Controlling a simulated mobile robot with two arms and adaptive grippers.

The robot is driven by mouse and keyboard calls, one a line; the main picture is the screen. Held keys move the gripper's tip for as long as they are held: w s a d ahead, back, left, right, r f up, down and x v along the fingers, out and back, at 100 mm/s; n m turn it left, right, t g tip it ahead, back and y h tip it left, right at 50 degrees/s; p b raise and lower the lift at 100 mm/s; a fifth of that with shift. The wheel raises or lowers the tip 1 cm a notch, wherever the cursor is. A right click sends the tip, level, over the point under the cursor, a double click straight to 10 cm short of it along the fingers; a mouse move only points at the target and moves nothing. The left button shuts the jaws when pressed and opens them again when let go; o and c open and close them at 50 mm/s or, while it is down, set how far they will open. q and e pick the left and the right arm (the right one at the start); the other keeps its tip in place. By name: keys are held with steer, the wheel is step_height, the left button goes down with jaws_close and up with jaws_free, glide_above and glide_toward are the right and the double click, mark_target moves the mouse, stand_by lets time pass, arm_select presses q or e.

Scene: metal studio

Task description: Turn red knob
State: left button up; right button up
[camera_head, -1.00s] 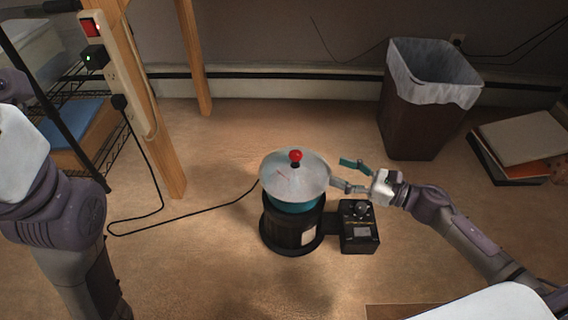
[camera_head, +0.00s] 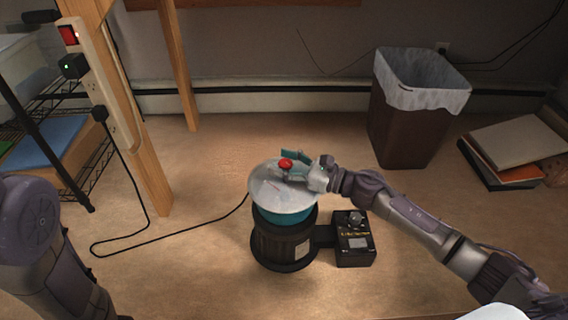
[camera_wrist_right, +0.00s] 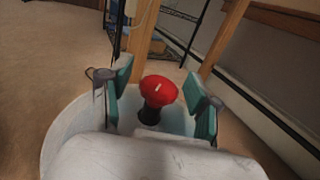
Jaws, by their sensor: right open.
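The red knob (camera_head: 286,163) stands on top of the round metal lid (camera_head: 268,193) of a black and teal drum-shaped machine (camera_head: 283,243). In the right wrist view, the knob (camera_wrist_right: 158,91) is a red cap with a small white mark on a dark stem. My right gripper (camera_head: 293,164) is open over the lid. Its two teal fingers (camera_wrist_right: 160,100) stand on either side of the knob with gaps on both sides. My left arm shows at the left edge, but its gripper is out of view.
A black control box (camera_head: 354,246) with a dial is joined to the machine. A black cord runs left to a power strip (camera_head: 100,88) on a wooden post. A lined trash bin (camera_head: 409,125) and stacked books (camera_head: 515,150) stand at right. Open carpet surrounds the machine.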

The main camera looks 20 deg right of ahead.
jaws_close()
